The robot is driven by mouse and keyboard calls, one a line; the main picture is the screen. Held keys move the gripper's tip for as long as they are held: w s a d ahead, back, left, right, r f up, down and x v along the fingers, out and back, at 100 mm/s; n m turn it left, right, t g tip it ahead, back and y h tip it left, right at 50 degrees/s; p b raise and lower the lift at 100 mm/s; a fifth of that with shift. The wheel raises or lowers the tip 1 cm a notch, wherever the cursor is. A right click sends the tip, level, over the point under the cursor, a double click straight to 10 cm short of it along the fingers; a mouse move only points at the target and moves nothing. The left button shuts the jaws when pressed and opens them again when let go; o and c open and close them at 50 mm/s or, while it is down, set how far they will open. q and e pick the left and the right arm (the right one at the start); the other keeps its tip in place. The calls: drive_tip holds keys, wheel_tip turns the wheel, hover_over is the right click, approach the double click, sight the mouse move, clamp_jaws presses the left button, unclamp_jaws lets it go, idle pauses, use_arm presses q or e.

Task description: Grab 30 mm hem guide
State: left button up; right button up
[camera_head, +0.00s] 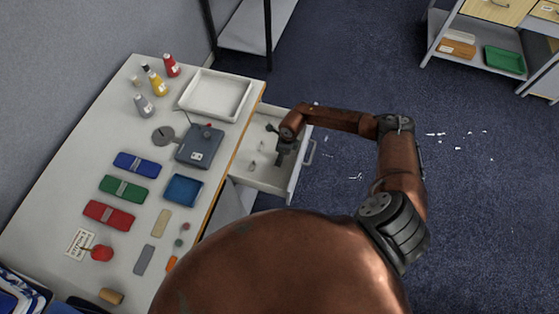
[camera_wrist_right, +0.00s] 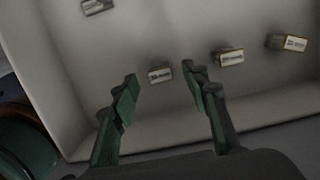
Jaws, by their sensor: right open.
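Several small labelled blocks lie in an open white drawer (camera_head: 240,172). In the right wrist view, one block (camera_wrist_right: 160,75) lies just ahead of and between the fingertips, a second block (camera_wrist_right: 230,58) and a third block (camera_wrist_right: 289,42) lie to its right, and another block (camera_wrist_right: 97,7) lies at the top left. Their labels are too small to read, so I cannot tell which is the 30 mm hem guide. My right gripper (camera_head: 281,158) points down into the drawer. In the wrist view its green-tipped fingers (camera_wrist_right: 163,92) are apart and empty. My left gripper is out of view.
The drawer's walls surround my gripper. A shelf with a green tray (camera_head: 504,60) stands at the top right.

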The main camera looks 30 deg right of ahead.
drive_tip(key=shift+w+f, duration=0.1)
drive_tip(key=shift+f, duration=0.7)
drive_tip(key=shift+c, duration=0.3)
clamp_jaws()
